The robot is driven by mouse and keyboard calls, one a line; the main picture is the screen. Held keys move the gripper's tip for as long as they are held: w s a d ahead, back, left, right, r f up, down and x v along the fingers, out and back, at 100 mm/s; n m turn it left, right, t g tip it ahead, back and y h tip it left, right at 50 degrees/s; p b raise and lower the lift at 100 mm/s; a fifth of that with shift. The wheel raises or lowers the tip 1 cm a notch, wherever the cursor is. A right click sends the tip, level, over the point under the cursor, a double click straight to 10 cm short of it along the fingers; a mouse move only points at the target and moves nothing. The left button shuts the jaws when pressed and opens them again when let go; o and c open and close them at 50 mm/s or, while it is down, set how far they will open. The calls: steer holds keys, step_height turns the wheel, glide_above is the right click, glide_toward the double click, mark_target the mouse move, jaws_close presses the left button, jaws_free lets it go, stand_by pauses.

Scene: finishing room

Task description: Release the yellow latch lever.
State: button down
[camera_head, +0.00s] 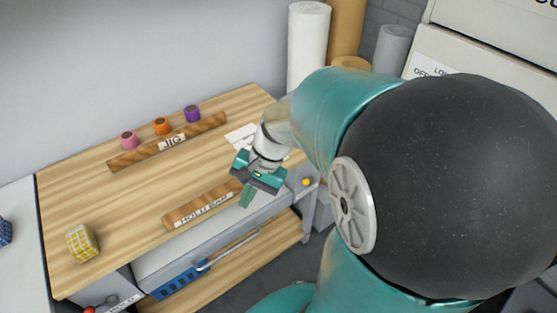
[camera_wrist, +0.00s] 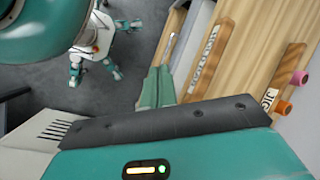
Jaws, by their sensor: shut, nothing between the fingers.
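A small round yellow piece (camera_head: 306,181) shows on the grey fitting at the right front corner of the workbench in the head view. It may be the end of the latch lever; its full shape is too small to tell. My gripper (camera_head: 247,197) is shut and empty, pointing down by the bench's front edge, just right of the wooden hold bar (camera_head: 202,205). It is left of the yellow piece and apart from it. In the wrist view my shut fingers (camera_wrist: 157,88) show beside the hold bar (camera_wrist: 205,62). I cannot make out the yellow piece there.
The wooden bench top (camera_head: 120,200) carries a JIG bar (camera_head: 168,143), pink, orange and purple pegs (camera_head: 161,126), and a yellow checked cube (camera_head: 82,243). A drawer handle (camera_head: 228,248) juts out in front. White and tan rolls (camera_head: 307,45) stand behind.

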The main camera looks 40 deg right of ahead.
mark_target(308, 182)
steer(key=w+d+f+m+t+y, duration=0.25)
steer(key=d+f+m+t, duration=0.25)
steer(key=d+f+m, duration=0.35)
steer(key=w+d+f+m+t+y, duration=0.2)
steer(key=d+f+m+t+y, duration=0.25)
steer(key=f+m, duration=0.55)
steer(key=s+d+f+m+t+h, duration=0.2)
steer(key=d+f+m+t+h, duration=0.2)
steer(key=m, duration=0.6)
steer(key=s+d+f+m+t+h, duration=0.3)
steer(key=d+f+m+h, duration=0.4)
steer(key=f, duration=0.4)
steer(key=m+t+h, duration=0.1)
steer(key=m, duration=0.1)
steer(key=shift+s+m, duration=0.3)
steer(key=shift+m, duration=0.05)
steer(key=shift+w+d, duration=0.1)
steer(key=w+d+r, duration=0.2)
steer(key=w+d, duration=0.1)
steer(key=w, duration=0.7)
steer(key=shift+w+d+r, duration=0.15)
steer(key=shift+w+d, duration=0.15)
steer(key=shift+w, duration=0.05)
